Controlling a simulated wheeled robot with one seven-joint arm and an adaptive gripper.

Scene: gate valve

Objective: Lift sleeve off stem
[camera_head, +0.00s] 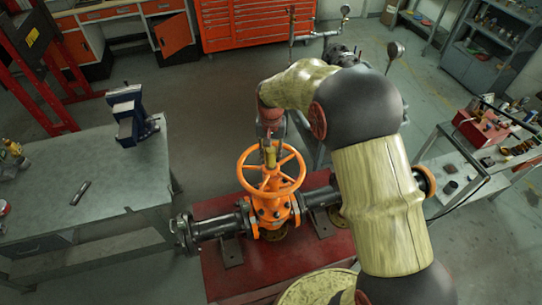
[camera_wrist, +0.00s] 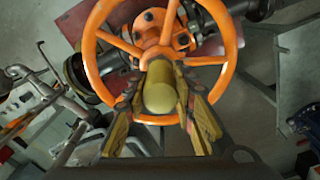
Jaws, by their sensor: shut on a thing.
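The sleeve (camera_head: 270,157) is a short brass-yellow cylinder, upright above the middle of the orange handwheel (camera_head: 244,177). In the wrist view the sleeve (camera_wrist: 160,90) shows end-on as a rounded yellow cylinder. My gripper (camera_head: 271,141) comes down from above and is shut on the sleeve. In the wrist view its yellow-padded fingers (camera_wrist: 162,100) lie on either side of the sleeve. The stem is hidden by the sleeve, and I cannot tell how much of it is still inside. The orange gate valve (camera_head: 270,212) stands below the wheel.
Dark flanged pipes (camera_head: 218,226) run from both sides of the valve over a red stand (camera_head: 225,275). A grey workbench (camera_head: 110,190) with a blue vise (camera_head: 130,116) is at left. A cluttered bench (camera_head: 470,165) is at right. Open floor lies behind the valve.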

